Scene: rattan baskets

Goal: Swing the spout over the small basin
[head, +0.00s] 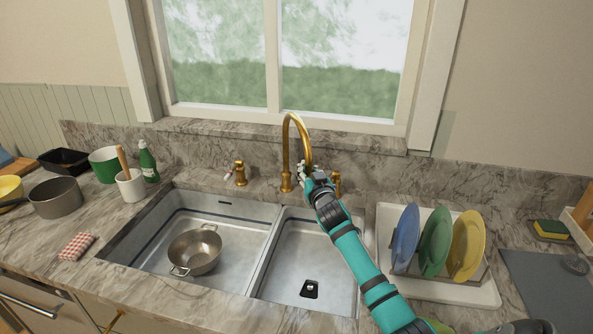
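The brass gooseneck spout (286,150) rises from the back of the sink, behind the divider between the basins. It arcs toward the right, and its tip is at my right gripper. The small basin (290,270) is the right one, empty with a dark drain. The large basin (150,250) on the left holds a metal colander (195,250). My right gripper (304,172) is at the lower end of the spout. Its fingers are small and partly hidden there, so I cannot tell whether they close on it. My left gripper is out of view.
Brass handles flank the spout, the left one (240,173) clear, the right one (336,183) beside my wrist. A dish rack (440,285) with blue, green and yellow plates stands right of the small basin. A green bottle (148,162) and pots stand at left.

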